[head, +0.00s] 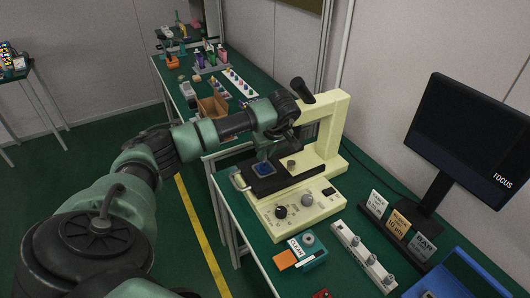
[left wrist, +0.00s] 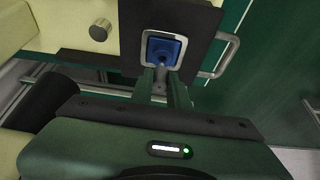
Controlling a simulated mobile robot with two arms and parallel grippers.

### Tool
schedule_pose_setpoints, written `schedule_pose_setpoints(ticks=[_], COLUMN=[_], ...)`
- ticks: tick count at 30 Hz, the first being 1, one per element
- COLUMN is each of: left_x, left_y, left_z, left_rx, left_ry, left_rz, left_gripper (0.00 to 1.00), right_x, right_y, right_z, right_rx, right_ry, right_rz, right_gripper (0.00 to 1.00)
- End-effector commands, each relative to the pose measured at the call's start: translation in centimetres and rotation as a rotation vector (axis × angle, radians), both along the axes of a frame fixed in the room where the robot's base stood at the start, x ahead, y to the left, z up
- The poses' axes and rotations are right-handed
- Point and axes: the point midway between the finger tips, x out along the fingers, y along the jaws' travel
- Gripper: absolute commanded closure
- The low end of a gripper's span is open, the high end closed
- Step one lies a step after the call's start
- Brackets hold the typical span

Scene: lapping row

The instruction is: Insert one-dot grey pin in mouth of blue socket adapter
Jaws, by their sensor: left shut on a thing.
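The blue socket adapter (head: 264,169) sits in a light square frame on the black stage of the cream microscope. In the left wrist view the adapter (left wrist: 158,46) shows a dark round mouth near its lower edge. My left gripper (left wrist: 161,74) is shut on a small grey piece, seemingly the grey pin (left wrist: 160,72), with its end close to the mouth. The fingers hide most of it, and I cannot make out its dot or whether it has entered the mouth. In the head view this gripper (head: 272,156) is just above the stage. My right gripper is not in view.
The cream microscope (head: 327,135) rises close to my left arm. A pale rack (head: 362,256) with several grey pieces, a teal box (head: 309,250), small label signs (head: 398,223) and a monitor (head: 465,135) stand on the bench. A blue tray (head: 470,277) is at lower right.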

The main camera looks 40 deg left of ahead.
Motion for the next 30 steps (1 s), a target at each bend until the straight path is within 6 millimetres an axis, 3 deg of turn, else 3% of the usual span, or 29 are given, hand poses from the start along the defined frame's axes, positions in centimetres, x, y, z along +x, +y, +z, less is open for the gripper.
schedule_pose_setpoints(ticks=[30], left_x=[0.0], left_y=[0.1], left_z=[-1.8], left_rx=[0.000], left_ry=[0.000], left_rz=[0.002], left_gripper=[1.00], right_x=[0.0], right_y=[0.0], right_z=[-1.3], right_rx=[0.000], right_ry=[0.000], right_rz=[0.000], right_gripper=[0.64])
